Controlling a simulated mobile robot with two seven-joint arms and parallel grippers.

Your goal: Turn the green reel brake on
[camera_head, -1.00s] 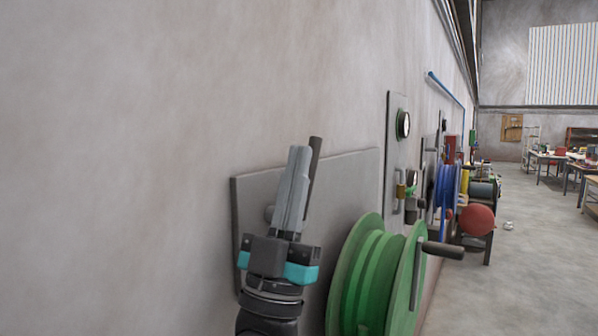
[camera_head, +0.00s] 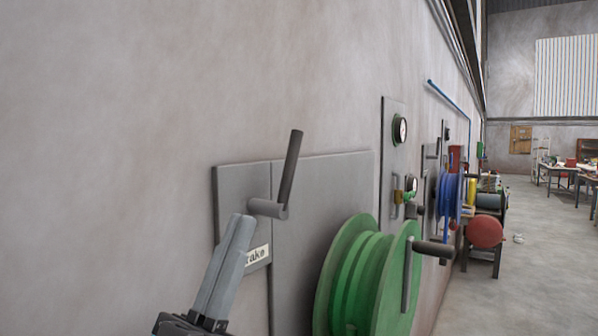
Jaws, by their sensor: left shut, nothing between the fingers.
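The green reel (camera_head: 357,275) is mounted on a grey wall plate (camera_head: 325,185), with a dark crank handle on its right side. A dark brake lever (camera_head: 290,170) stands up from a pivot on the plate's upper left, tilted slightly right at the top. A white label (camera_head: 257,256) below it is partly covered; "rake" can be read. My left gripper (camera_head: 240,222) is shut and empty, below and left of the lever's pivot, in front of the label's left part; whether it touches anything cannot be told. My right gripper is not in view.
Beyond the reel, a panel with gauges (camera_head: 399,130) and a blue reel (camera_head: 447,196) line the wall. A red round object (camera_head: 485,231) stands farther along.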

